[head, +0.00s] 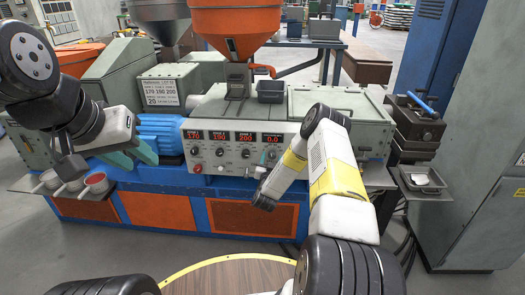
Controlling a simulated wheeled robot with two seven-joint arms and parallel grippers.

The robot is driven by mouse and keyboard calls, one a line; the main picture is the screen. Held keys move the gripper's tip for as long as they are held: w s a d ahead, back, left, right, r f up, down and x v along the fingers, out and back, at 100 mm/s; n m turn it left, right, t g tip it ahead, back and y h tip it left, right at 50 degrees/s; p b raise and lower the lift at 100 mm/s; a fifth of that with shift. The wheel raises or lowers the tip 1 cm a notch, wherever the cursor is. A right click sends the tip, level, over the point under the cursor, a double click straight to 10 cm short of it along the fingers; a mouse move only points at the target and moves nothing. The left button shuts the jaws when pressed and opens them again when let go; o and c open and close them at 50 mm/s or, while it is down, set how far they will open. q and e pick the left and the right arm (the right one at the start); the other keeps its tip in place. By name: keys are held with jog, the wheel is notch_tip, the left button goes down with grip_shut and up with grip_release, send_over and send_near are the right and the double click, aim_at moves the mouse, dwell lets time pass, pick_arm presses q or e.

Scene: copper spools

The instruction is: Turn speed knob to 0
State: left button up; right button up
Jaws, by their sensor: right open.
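The speed knob (272,154) seems to be the one at the right end of the white control panel (230,164), below the red display (272,139) that reads 0.0. Its pointer is too small to read. My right gripper (262,162) is right in front of that end of the panel, beside the knob and partly covering the area. Its fingers are small and mostly hidden, so contact with the knob cannot be told. My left gripper (134,156) is off to the left, in front of the blue motor, with its teal fingers apart and nothing seen between them.
Other displays (219,137) read 170, 190 and 200, with more knobs and a red button (197,168) below. A shelf with cups (96,181) stands at the left. A tray (421,180) is at the right. A round wooden table (235,277) is in front of me.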

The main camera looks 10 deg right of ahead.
jog(key=shift+w+d, duration=0.1)
jog(key=shift+w, duration=0.15)
grip_shut()
